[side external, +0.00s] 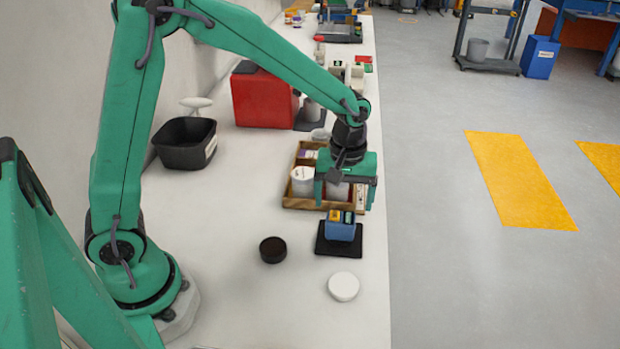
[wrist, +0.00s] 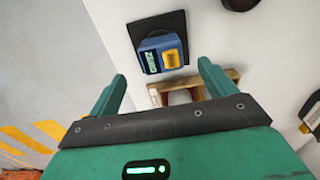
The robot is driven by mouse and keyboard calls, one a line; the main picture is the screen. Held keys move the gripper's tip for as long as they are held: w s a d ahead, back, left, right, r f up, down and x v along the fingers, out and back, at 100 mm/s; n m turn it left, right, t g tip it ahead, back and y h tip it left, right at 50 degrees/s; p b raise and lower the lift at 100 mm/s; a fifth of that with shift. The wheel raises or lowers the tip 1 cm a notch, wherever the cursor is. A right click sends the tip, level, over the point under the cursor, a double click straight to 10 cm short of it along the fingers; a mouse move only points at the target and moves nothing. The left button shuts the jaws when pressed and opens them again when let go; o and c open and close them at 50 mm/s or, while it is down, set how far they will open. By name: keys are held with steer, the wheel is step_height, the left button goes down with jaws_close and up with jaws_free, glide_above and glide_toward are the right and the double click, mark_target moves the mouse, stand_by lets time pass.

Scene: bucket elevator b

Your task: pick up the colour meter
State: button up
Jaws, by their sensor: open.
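The colour meter appears to be the blue block-shaped device (side external: 341,227) with a yellow part and a small display on top. It sits on a black square pad (side external: 326,246) near the right edge of the white bench. In the wrist view the device (wrist: 160,54) lies ahead of and between my finger tips, on the black pad (wrist: 172,20). My gripper (side external: 345,197) is open and empty, pointing down, above and slightly behind the device. Its two fingers (wrist: 162,75) are spread wide apart and do not appear to touch it.
A wooden tray (side external: 298,205) holding white containers stands just behind the device, under my gripper. A dark round puck (side external: 272,251) lies left of the pad and a white disc (side external: 343,287) in front. A black tub (side external: 183,155) and red box (side external: 260,98) stand further back. The front bench is mostly clear.

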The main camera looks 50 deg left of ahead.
mark_target(341, 217)
steer(key=shift+s+a+f, duration=0.1)
steer(key=shift+f, duration=3.8)
steer(key=c, duration=1.3)
